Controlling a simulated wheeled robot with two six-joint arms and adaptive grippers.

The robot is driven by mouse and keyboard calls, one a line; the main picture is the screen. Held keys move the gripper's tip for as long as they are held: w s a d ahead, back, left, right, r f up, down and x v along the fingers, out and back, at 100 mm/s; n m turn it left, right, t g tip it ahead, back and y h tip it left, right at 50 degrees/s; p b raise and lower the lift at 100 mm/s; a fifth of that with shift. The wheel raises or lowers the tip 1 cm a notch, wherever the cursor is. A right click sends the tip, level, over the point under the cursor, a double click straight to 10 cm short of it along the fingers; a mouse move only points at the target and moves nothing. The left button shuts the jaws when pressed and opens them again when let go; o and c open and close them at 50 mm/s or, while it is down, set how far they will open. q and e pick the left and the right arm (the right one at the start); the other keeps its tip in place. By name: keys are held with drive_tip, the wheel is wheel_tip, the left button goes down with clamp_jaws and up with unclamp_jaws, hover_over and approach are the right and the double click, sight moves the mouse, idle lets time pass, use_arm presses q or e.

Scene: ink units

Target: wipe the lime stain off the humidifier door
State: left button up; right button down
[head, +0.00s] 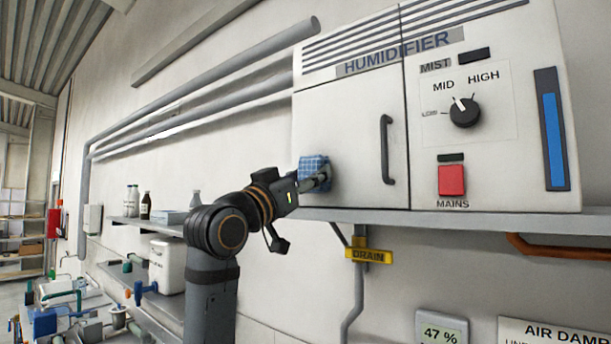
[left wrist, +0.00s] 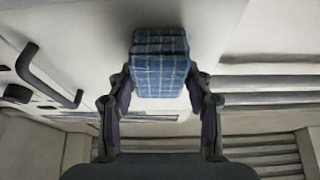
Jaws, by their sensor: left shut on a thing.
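The humidifier door (head: 345,130) is a white panel with a dark vertical handle (head: 387,150) at its right side. My left gripper (head: 322,178) is shut on a blue checked cloth (head: 311,169), folded into a pad. The cloth is at the lower left of the door, against it or very close; I cannot tell which. In the left wrist view the cloth (left wrist: 160,65) sits between the two fingers, with the door surface beyond it. No lime stain shows on the visible part of the door; the cloth and gripper hide a patch. My right gripper is not in view.
Right of the door are the mist knob (head: 465,112), a red mains switch (head: 452,180) and a blue gauge (head: 553,130). Bottles (head: 145,205) stand on a shelf at left.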

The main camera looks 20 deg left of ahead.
use_arm(q)
drive_tip(key=shift+s+d+b, duration=0.1)
drive_tip(key=shift+s+d, duration=0.15)
drive_tip(key=shift+d, duration=0.4)
drive_tip(key=shift+s+d+b, duration=0.15)
drive_tip(key=shift+s+d, duration=0.15)
drive_tip(key=shift+d, duration=0.4)
drive_tip(key=shift+s+d+b, duration=0.1)
drive_tip(key=shift+s+d, duration=0.15)
drive_tip(key=shift+d, duration=0.4)
drive_tip(key=shift+w+a+r+p, duration=0.15)
drive_tip(key=shift+w+a, duration=0.1)
drive_tip(key=shift+a, duration=0.3)
drive_tip(key=shift+w+a+f+p, duration=0.1)
drive_tip(key=shift+w+a+p, duration=0.1)
drive_tip(key=shift+a, duration=0.35)
drive_tip(key=shift+w+a, duration=0.2)
drive_tip(key=shift+a, duration=0.35)
drive_tip(key=shift+w+a, duration=0.2)
drive_tip(key=shift+a, duration=0.3)
drive_tip(key=shift+d, duration=0.1)
